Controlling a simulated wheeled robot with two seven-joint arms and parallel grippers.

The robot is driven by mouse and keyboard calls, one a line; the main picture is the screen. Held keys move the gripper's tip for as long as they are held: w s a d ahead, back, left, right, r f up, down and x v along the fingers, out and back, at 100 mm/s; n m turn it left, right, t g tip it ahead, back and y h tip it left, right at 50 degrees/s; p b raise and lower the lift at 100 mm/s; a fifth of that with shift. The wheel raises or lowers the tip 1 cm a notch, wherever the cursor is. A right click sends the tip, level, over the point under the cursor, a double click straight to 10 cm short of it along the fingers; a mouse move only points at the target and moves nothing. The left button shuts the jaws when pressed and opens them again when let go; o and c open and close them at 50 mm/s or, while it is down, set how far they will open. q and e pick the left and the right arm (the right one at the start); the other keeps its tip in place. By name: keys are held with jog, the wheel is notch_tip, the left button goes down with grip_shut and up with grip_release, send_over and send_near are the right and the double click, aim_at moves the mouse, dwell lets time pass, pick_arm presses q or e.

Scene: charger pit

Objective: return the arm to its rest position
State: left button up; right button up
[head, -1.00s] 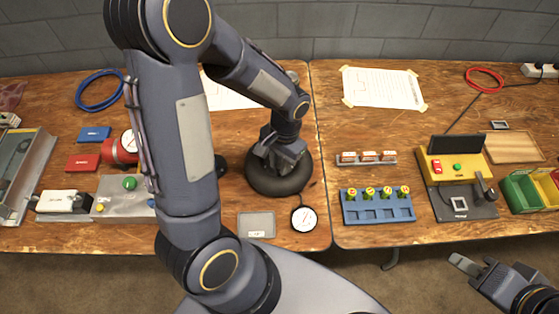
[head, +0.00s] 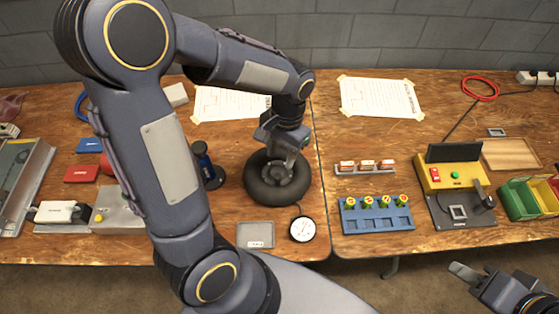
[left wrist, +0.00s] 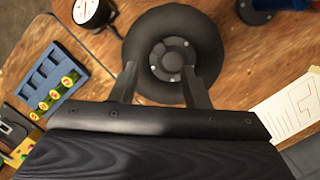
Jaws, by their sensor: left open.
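My left arm comes in from the left and arches over the left table in the head view. My left gripper (head: 283,158) points down above a black tyre with a grey hub (head: 262,193). In the left wrist view the two fingers (left wrist: 158,88) are apart with nothing between them. The tyre (left wrist: 150,28) lies flat on the table beyond the fingertips, its hub showing between them. My right gripper (head: 478,277) is at the lower right, off the table's front edge; its jaws are partly seen and I cannot tell how far apart they are.
A round gauge (head: 302,229) and a grey tray (head: 256,236) lie in front of the tyre. A blue-black tool (head: 205,165) stands left of it. A blue rack (head: 377,214) and a yellow charger (head: 452,173) are on the right table.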

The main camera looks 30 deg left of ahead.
pick_arm(q)
jog(key=shift+r, duration=0.2)
dwell(0.4)
jog(key=shift+s+r, duration=0.15)
jog(key=shift+r, duration=0.1)
jog(key=s+r+n+t+h, duration=0.4)
jog(key=s+r+t, duration=0.3)
jog(key=s, duration=0.5)
jog(key=shift+s+d+r, duration=0.35)
jog(key=shift+d+r, duration=0.05)
jog(key=shift+r, duration=0.6)
